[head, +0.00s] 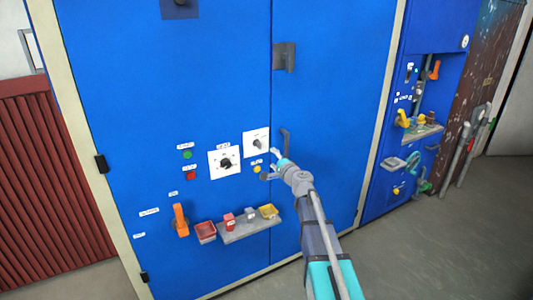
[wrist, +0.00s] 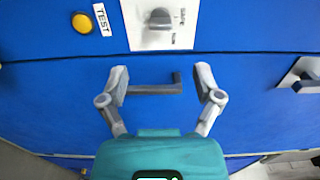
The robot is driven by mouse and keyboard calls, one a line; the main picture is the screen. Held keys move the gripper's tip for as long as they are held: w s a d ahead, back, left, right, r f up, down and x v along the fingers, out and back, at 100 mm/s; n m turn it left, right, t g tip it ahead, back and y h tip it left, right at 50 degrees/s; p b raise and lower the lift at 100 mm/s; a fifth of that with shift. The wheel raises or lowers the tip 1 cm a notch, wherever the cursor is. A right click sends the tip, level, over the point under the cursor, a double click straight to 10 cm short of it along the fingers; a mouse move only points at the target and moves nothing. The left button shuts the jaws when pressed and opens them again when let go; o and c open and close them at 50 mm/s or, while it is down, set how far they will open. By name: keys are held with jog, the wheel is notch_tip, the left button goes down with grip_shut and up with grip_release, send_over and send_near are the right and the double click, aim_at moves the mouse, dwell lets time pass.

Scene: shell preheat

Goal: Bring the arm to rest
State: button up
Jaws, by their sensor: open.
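My gripper (head: 276,163) is at the end of my outstretched arm, in front of the blue cabinet door, just below and left of a grey door handle (head: 285,140). In the wrist view my gripper (wrist: 162,80) has its two fingers spread wide, with nothing held. The grey handle (wrist: 155,89) shows in the gap between the fingers; I cannot tell how far beyond the fingertips it lies. My arm comes up from the bottom of the head view, with grey joints and teal parts.
The blue cabinet (head: 160,90) carries a rotary switch (head: 225,162), a second switch plate (head: 256,142), a yellow button (head: 257,169) and an orange lever (head: 181,220). A grey shelf (head: 250,228) with small blocks juts out left of my arm. Grey floor (head: 430,240) is clear at right.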

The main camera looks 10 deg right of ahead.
jog(key=s+a+f+n+g+y+p, duration=0.1)
jog(key=s+a+f+n+g+p, duration=0.15)
jog(key=s+a+n+g, duration=0.4)
jog(key=s+a+f+n+g+y+p, duration=0.1)
jog(key=s+a+f+n+g+p, duration=0.2)
jog(key=s, duration=0.6)
jog(key=s+d+n+g+h+p, duration=0.2)
jog(key=s+d+g+h+p, duration=0.1)
jog(key=s, duration=0.6)
jog(key=s+d+f+n+g+h+p, duration=0.1)
jog(key=s+d+n+g+h+p, duration=0.1)
jog(key=s, duration=0.8)
jog(key=d+g+h+p, duration=0.1)
jog(key=g+h, duration=0.1)
jog(key=shift+f+n+g+h, duration=0.3)
jog(key=shift+n+g, duration=0.05)
jog(key=shift+w, duration=0.1)
